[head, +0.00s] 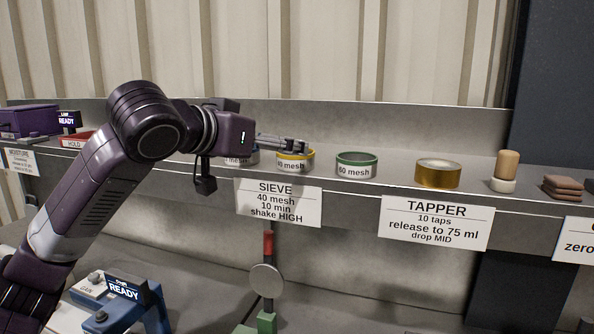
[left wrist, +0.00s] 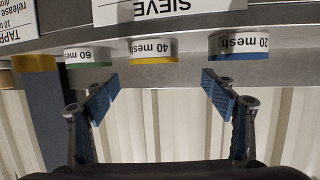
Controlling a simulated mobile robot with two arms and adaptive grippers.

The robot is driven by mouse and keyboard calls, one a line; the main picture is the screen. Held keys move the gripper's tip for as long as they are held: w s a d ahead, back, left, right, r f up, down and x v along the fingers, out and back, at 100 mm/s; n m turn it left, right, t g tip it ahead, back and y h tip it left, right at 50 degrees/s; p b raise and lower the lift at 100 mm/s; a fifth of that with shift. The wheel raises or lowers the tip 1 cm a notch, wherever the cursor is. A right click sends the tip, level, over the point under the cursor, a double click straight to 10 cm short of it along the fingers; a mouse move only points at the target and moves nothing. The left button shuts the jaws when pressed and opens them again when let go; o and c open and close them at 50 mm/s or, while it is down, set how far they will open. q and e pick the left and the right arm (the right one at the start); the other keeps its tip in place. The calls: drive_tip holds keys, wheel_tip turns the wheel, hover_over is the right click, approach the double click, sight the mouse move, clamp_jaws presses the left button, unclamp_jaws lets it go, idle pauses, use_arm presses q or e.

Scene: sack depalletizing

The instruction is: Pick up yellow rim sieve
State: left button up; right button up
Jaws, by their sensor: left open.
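The yellow rim sieve (head: 295,163), a short white ring labelled 40 mesh, stands upright on the upper shelf. It also shows upside down near the middle of the left wrist view (left wrist: 152,53). My left gripper (head: 297,145) reaches in from the left, its fingers overlapping the sieve's top edge in the head view. In the left wrist view the two blue-padded fingers (left wrist: 159,82) are wide apart, with the sieve between and beyond their tips. Nothing is held, and I see no contact. My right gripper is in neither view.
A green-rimmed 60 mesh sieve (head: 356,165) stands to the right, and a blue-rimmed 20 mesh sieve (left wrist: 238,45) on the other side, partly hidden by my gripper in the head view. A gold ring (head: 438,173) stands farther right. A SIEVE sign (head: 279,203) hangs on the shelf front.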

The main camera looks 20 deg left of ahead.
use_arm(q)
drive_tip(key=p+x, duration=0.1)
drive_tip(key=x, duration=0.3)
drive_tip(key=d+p+x, duration=0.1)
drive_tip(key=x, duration=0.1)
drive_tip(key=shift+w+f+p, duration=0.1)
drive_tip(key=shift+f+p, duration=0.2)
drive_tip(key=shift+p, duration=0.05)
drive_tip(key=shift+w+d+f, duration=0.1)
drive_tip(key=shift+w+f, duration=0.15)
drive_tip(key=shift+w, duration=0.15)
drive_tip(key=c, duration=1.3)
